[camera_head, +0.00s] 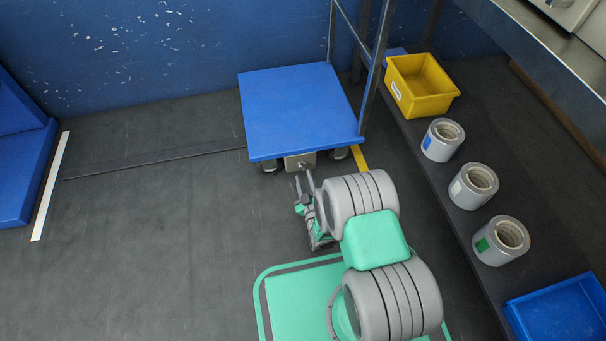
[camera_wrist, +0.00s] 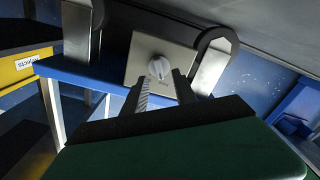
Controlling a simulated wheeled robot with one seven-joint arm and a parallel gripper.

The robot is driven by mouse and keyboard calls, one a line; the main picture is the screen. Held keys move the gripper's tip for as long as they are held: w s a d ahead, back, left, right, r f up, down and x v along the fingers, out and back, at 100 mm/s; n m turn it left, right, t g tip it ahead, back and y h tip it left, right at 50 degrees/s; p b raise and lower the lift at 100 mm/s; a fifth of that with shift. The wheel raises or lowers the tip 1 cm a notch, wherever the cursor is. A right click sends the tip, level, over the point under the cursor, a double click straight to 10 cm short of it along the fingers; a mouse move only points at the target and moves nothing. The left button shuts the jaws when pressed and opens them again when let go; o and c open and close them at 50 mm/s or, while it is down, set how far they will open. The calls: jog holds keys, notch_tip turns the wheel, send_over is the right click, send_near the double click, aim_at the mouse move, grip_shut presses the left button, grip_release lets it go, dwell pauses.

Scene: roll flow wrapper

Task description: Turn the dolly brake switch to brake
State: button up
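The blue dolly (camera_head: 295,108) stands at the upper middle of the head view. In the head view the plate (camera_head: 292,162) shows under the dolly's near edge. My gripper (camera_head: 304,181) is just in front of the plate. In the wrist view, my gripper (camera_wrist: 160,82) has its fingers apart, one on each side below the knob, with nothing between them. It looks short of the knob, apart from it. Any brake markings are too small to read.
A dark shelf on the right holds a yellow bin (camera_head: 422,91), three grey rolls (camera_head: 473,186) and a blue tray (camera_head: 556,312). The dolly's metal handle frame (camera_head: 375,75) rises on its right side. The floor (camera_head: 160,220) to the left is clear.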

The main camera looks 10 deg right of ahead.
aim_at(302, 169)
jog(key=w, duration=0.3)
jog(key=shift+w+b, duration=0.25)
jog(key=shift+b, duration=0.15)
jog(key=shift+c, duration=0.2)
grip_shut()
